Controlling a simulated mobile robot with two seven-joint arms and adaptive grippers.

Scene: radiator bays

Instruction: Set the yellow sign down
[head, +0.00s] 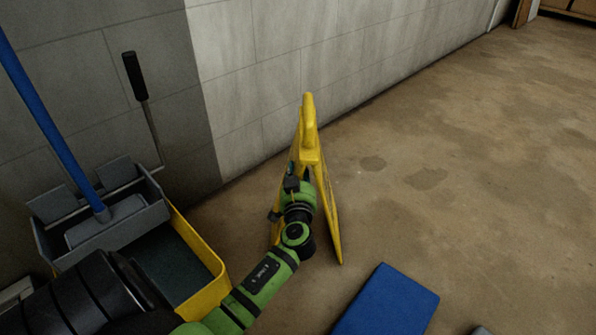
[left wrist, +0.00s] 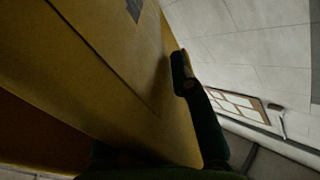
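The yellow sign (head: 309,148) is upright, a folding A-shape with a handle loop at its top and its two panels spread apart. I cannot tell whether its lower edges touch the floor. My left gripper (head: 298,176) is at the sign's near-left panel, below the handle, and appears shut on it, with a dark fingertip on either side. In the left wrist view the sign's yellow panel (left wrist: 110,75) fills the left and middle. One finger lies along its right edge; the other finger is hidden there. My right gripper is not in view.
A yellow and grey mop bucket (head: 208,292) with a blue-handled mop (head: 36,102) stands at the left by the wall (head: 270,60). A blue flat-topped object (head: 390,303) lies at the lower right. The brown floor (head: 450,150) is clear at the right.

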